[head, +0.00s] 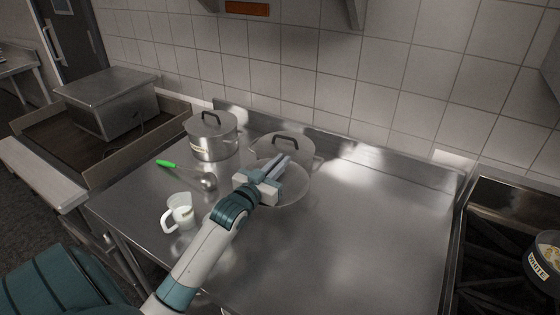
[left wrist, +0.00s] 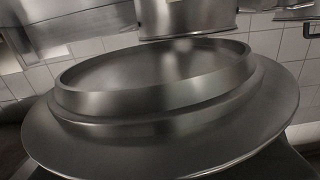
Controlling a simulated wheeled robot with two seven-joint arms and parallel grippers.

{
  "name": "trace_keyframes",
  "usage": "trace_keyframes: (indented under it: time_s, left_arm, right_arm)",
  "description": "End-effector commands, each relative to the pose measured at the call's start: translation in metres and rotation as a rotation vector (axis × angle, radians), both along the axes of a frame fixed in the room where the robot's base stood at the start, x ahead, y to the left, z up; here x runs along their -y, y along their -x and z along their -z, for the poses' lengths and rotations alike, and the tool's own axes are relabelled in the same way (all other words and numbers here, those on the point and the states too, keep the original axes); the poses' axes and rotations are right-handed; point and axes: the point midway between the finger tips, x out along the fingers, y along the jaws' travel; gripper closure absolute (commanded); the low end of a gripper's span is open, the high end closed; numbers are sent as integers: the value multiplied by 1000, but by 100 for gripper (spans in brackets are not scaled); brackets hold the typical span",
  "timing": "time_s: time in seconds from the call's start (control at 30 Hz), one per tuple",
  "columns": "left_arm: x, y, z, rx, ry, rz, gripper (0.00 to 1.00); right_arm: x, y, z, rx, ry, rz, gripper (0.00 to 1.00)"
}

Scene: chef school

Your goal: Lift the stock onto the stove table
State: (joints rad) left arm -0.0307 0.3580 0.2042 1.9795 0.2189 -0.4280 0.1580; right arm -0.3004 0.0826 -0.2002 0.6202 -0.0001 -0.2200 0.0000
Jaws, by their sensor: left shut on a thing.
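A lidded steel pot (head: 209,138) with a label too small to read stands at the back left of the steel table (head: 360,220). A second lidded pot (head: 300,147) stands to its right, partly behind my gripper. I cannot tell which one holds the stock. My left gripper (head: 279,168) is shut on a round, shiny steel piece (head: 292,190) in front of the second pot. In the left wrist view this round steel piece (left wrist: 150,135) fills most of the picture, with a wide flange and a raised ring. The grip point is hidden. My right gripper is not in view.
A stove (head: 490,240) with a pot marked WHITE (head: 546,256) is at the right. The table's right half is clear. A tiled wall is behind.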

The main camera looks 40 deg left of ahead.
Motion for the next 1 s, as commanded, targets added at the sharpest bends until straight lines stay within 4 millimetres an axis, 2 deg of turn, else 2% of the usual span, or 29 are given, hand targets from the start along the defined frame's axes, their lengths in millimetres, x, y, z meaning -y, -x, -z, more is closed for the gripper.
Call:
trace_keyframes:
  time_s: [0.33, 0.8, 0.83, 0.9, 1.0]
  left_arm:
    - [0, 0, 3, 1, 0, 0, 100]
    - [0, 0, 11, 1, 0, 0, 100]
    - [0, 0, 12, -1, 0, 0, 86]
    - [0, 0, 12, -1, 0, 0, 72]
    - [0, 0, 12, 0, 0, 0, 72]
  right_arm:
    - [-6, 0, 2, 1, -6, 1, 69]
    - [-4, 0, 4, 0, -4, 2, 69]
    - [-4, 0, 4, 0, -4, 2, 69]
    - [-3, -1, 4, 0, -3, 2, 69]
    - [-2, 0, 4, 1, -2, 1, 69]
